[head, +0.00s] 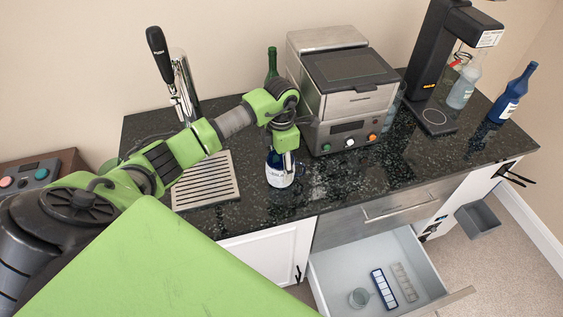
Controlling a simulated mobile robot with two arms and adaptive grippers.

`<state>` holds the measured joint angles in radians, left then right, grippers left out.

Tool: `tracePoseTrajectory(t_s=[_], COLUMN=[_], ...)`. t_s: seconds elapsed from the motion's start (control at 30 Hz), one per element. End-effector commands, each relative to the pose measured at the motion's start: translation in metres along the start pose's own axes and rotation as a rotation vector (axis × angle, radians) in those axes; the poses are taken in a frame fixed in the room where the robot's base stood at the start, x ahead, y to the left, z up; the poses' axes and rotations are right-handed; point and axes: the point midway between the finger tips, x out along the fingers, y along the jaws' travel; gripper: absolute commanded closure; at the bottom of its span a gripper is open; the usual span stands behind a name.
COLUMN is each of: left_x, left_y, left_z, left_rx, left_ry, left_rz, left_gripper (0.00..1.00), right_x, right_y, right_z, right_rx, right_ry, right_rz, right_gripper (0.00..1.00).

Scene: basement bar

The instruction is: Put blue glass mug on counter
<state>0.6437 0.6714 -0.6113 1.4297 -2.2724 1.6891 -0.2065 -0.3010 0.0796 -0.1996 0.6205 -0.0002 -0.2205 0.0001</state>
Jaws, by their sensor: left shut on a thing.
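My left gripper (287,158) points down over the dark counter (330,180), in front of the grey machine. It is shut on a blue vessel with a white label (280,178), which stands upright at or just above the counter top. The gripper hides the upper part of this vessel, so I cannot tell whether it is a mug or a bottle. A small clear, bluish-grey glass (359,298) is inside the open drawer below the counter. I see no other clear mug shape. My right gripper is not in view.
A drip tray (206,181) and tap (180,80) are left of the gripper. A grey machine (345,90), green bottle (272,62), black dispenser (435,60) and blue bottle (513,95) stand on the counter. The drawer (330,275) juts out. Counter right of the gripper is clear.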

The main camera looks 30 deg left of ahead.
Motion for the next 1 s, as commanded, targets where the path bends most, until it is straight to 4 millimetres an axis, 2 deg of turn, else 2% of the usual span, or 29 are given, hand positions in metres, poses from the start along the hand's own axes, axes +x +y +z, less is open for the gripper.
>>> tracePoseTrajectory(t_s=[0.23, 0.27, 0.3, 0.77, 0.87, 1.0], left_x=[0.005, 0.004, 0.003, -0.003, -0.016, -0.045], left_y=[0.000, 0.000, 0.000, 0.000, 0.002, 0.002], left_z=[0.000, 0.000, 0.000, 0.001, 0.001, 0.001], left_rx=[0.000, 0.000, 0.000, 0.000, 0.000, 0.000], left_ry=[-0.001, 0.000, 0.000, -0.002, -0.005, -0.005], left_rz=[0.001, 0.001, 0.001, 0.001, 0.005, 0.006], left_gripper=[0.75, 0.43, 0.33, 0.31, 0.31, 0.31], right_x=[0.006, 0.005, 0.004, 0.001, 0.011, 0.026], right_y=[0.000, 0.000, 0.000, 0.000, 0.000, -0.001], right_z=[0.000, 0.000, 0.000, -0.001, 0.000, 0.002], right_rx=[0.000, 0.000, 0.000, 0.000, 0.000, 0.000], right_ry=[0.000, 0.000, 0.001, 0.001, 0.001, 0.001], right_rz=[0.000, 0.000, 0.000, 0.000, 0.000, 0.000], right_gripper=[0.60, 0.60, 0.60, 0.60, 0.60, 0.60])
